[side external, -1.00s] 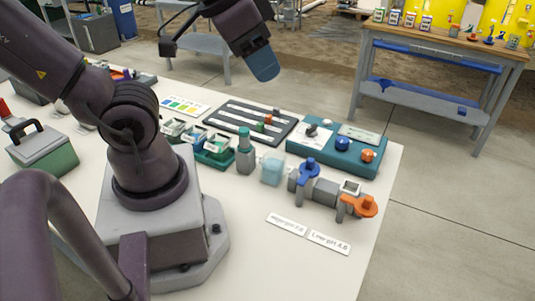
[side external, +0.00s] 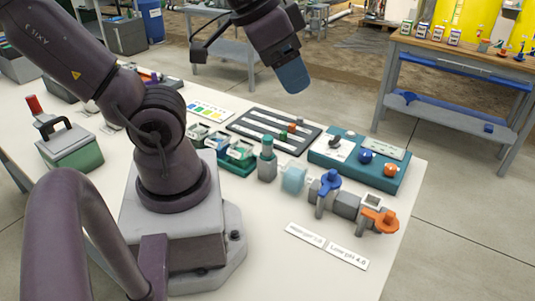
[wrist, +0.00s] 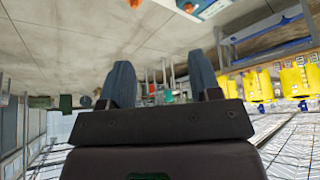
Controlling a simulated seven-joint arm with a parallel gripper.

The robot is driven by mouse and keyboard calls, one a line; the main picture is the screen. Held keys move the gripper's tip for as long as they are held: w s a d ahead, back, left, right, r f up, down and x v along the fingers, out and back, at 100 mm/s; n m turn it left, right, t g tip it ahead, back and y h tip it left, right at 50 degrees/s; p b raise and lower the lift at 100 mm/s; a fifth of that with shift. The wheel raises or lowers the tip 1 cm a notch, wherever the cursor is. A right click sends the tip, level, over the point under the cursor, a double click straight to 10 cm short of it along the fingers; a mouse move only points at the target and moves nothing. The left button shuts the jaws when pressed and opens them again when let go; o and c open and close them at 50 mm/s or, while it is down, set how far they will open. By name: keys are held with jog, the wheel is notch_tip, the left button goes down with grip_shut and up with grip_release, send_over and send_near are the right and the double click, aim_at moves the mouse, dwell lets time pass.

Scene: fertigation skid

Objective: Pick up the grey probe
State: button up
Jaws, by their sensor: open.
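I cannot pick out the grey probe for certain in the side external view. An upright grey piece with a teal-green top (side external: 267,165) stands on the white bench, left of a pale blue translucent cup (side external: 293,180). A small dark grey part (side external: 337,143) sits on a white plate on the teal box (side external: 350,170). My gripper (side external: 294,78) is high above and beyond the bench items, with blue-grey fingers. In the wrist view my gripper (wrist: 162,85) has its two fingers well apart and nothing between them. The wrist view does not show the bench items clearly.
Blue-handled (side external: 329,183) and orange-handled valves (side external: 379,220) stand near the right bench edge. A dark slotted rack (side external: 262,124) and green-based bottles (side external: 236,155) lie behind. A green box with handle (side external: 72,148) is at left.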

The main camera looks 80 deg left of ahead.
jog(key=a+f+n+g+y, duration=0.1)
jog(key=a+f+n+g, duration=0.1)
jog(key=a+f+n, duration=0.3)
jog(key=m+g+h, duration=0.1)
jog(key=m+g, duration=0.3)
jog(key=m, duration=1.4)
send_over(268, 138)
jog(key=f, duration=0.9)
jog(key=shift+s+d+f, duration=0.2)
jog(key=shift+d+f, duration=0.15)
jog(key=shift+f, duration=0.05)
jog(key=m, duration=0.5)
jog(key=shift+w+a+f, duration=0.1)
jog(key=shift+w+a, duration=0.1)
jog(key=shift+w, duration=0.05)
notch_tip(268, 138, down, 7)
jog(key=shift+f, duration=0.1)
jog(key=shift+s+a+f, duration=0.1)
jog(key=shift+a+f, duration=0.05)
jog(key=shift+f, duration=1.2)
jog(key=shift+s+a+f, duration=0.1)
jog(key=shift+f, duration=1.25)
jog(key=shift+w, duration=0.1)
jog(key=c, duration=0.8)
